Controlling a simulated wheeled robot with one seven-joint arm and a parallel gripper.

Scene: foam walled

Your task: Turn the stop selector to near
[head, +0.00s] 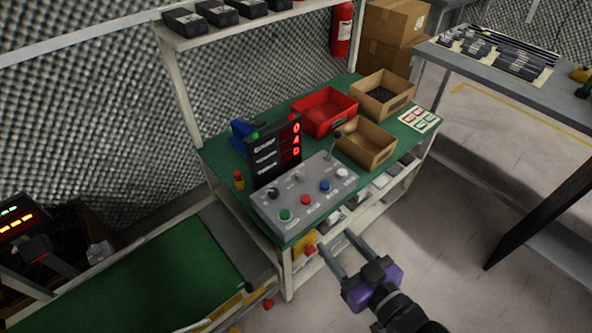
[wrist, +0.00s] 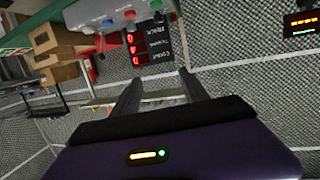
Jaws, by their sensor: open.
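A grey control panel (head: 300,203) sits on the green bench top. It carries a dark selector knob (head: 273,193) at its left and a smaller knob (head: 299,174) further back. The labels are too small to read, so I cannot tell which knob is the stop selector. A green button (head: 285,214), a red button (head: 305,200), a blue button (head: 325,186) and a white button (head: 342,173) line the front. My gripper (head: 335,240) is open and empty in front of the panel, apart from it. In the wrist view the panel (wrist: 92,12) is at the top left, beyond the fingers.
A black display (head: 275,157) with red digits stands behind the panel. A lever (head: 334,145) rises at the panel's back right. A red bin (head: 324,110) and a cardboard bin (head: 367,142) stand behind. A green conveyor (head: 130,282) lies at left.

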